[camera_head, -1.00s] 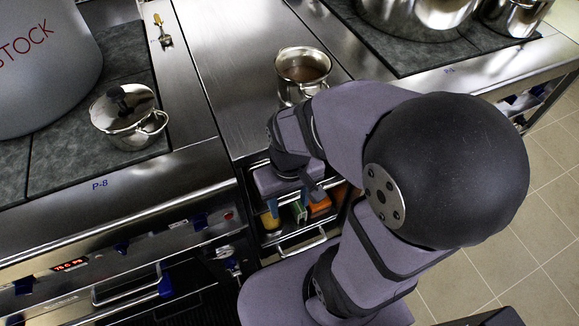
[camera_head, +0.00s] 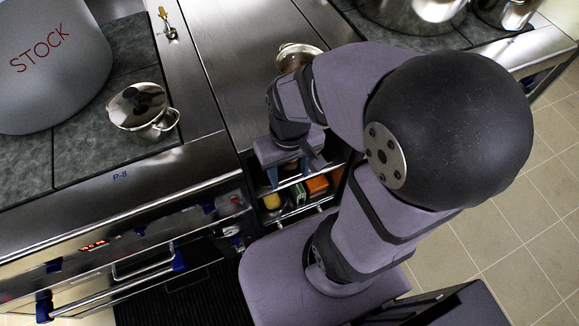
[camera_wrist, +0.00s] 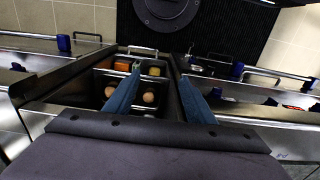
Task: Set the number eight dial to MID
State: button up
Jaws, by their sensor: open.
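The P-8 label (camera_head: 119,175) is printed on the steel edge of the left cooktop. My gripper (camera_head: 288,178) is open and empty, right of these dials, over an open drawer.
The open drawer (camera_wrist: 168,108) holds eggs and colored items. A lidded pot (camera_head: 140,108) and the large STOCK pot (camera_head: 50,70) stand on the left cooktop. Another pot (camera_head: 297,58) is on the steel counter. A blue-ended oven handle (camera_head: 145,272) juts out below the panel.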

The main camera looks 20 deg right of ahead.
grip_shut()
jog(key=s+a+f+n+t+h, duration=0.25)
jog(key=a+f+n, duration=0.25)
jog(key=a+n, duration=0.65)
jog(key=s+a+f+n+t+h, duration=0.1)
jog(key=a+f+n+t+h, duration=0.25)
jog(key=a+n, duration=0.75)
notch_tip(320, 180, down, 16)
jog(key=n+t+y+b, duration=0.5)
jog(key=n+t+b, duration=0.3)
jog(key=n+b, duration=0.4)
jog(key=n, duration=0.3)
jog(key=shift+s, duration=0.35)
